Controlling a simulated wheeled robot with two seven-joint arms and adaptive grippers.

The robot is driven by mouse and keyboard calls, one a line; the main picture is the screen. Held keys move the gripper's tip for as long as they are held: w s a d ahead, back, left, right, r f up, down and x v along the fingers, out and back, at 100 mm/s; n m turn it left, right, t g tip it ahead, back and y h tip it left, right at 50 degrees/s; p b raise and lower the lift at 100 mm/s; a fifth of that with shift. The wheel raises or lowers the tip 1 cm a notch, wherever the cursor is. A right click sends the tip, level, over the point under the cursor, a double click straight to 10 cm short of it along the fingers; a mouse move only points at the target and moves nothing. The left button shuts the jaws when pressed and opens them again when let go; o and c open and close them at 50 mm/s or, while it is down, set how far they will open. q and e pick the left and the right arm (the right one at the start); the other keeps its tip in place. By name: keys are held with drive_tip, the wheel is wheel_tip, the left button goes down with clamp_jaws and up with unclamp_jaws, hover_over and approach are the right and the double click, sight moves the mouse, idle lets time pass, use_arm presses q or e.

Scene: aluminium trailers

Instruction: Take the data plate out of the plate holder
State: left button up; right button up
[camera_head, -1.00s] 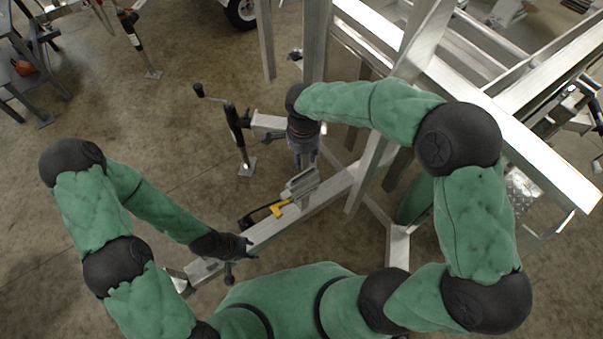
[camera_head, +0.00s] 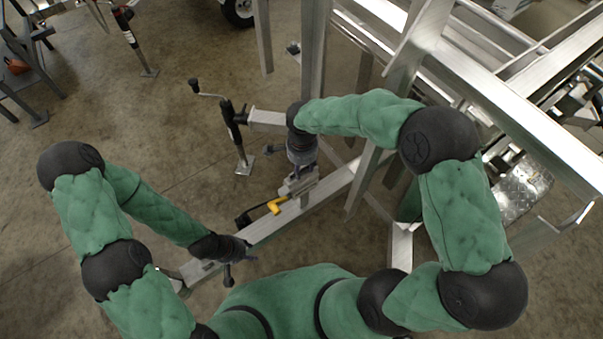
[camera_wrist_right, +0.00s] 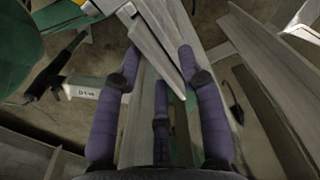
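The plate holder (camera_head: 299,186) is a small grey metal piece on the trailer's aluminium beam. In the right wrist view, a pale metal piece (camera_wrist_right: 158,42) slants between my fingers. I cannot tell the data plate apart from the holder there. My right gripper (camera_head: 300,172) is directly above the holder, pointing down. In its wrist view the purple-grey fingers (camera_wrist_right: 160,62) are spread on both sides of the pale metal, with the third finger below. No firm grip shows. My left gripper (camera_head: 240,262) hangs over the beam's lower-left end, fingers apart and empty.
A yellow handle (camera_head: 276,206) lies on the beam just left of the holder. A crank jack (camera_head: 236,135) stands to its upper left. Trailer frame rails (camera_head: 520,110) fill the right side. Open concrete floor (camera_head: 130,210) lies left.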

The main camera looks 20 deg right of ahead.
clamp_jaws()
drive_tip(key=shift+r, duration=0.1)
